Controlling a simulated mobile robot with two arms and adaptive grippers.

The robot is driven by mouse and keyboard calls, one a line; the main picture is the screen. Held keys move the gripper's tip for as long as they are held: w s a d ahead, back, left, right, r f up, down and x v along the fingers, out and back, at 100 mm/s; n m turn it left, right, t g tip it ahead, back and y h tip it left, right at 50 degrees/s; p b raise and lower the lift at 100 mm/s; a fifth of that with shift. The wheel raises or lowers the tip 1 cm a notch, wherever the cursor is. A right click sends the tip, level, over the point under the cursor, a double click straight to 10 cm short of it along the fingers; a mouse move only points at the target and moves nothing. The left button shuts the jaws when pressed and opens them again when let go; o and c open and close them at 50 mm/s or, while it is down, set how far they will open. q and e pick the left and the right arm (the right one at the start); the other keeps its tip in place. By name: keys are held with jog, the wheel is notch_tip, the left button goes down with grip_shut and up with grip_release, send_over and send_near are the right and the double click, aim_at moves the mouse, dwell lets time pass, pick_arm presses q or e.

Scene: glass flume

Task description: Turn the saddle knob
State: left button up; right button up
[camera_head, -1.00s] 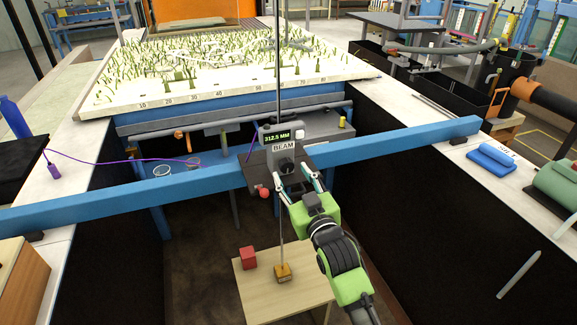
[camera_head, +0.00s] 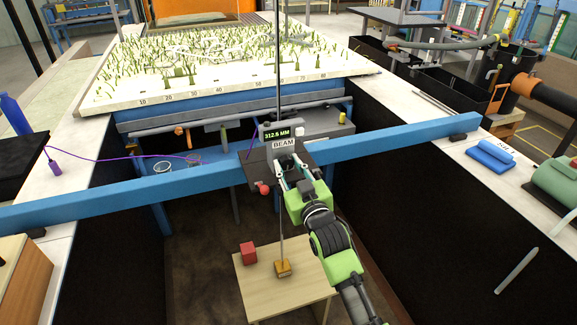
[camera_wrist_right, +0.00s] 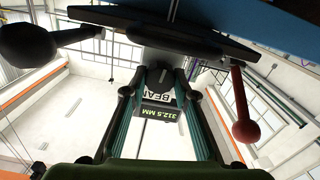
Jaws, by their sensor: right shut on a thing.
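The grey saddle (camera_head: 283,146), labelled BEAM, sits on the blue beam (camera_head: 390,140) with a lit display (camera_head: 278,133) reading about 312 mm. My right gripper (camera_head: 291,172) is at the saddle's front, just below the label, shut on the dark saddle knob, which its fingers mostly hide. In the right wrist view, my gripper's two fingers (camera_wrist_right: 160,88) reach up toward the saddle front, with the display (camera_wrist_right: 162,113) behind them. A red ball-ended lever (camera_head: 264,188) hangs at the saddle's left; it also shows in the wrist view (camera_wrist_right: 245,128). My left gripper is out of view.
A planted bed (camera_head: 230,85) lies behind the beam. White-topped walls flank the open channel.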

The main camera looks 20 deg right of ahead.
jog(key=shift+m, duration=0.3)
jog(key=o, duration=1.1)
jog(key=s, duration=1.2)
jog(key=shift+d, duration=0.25)
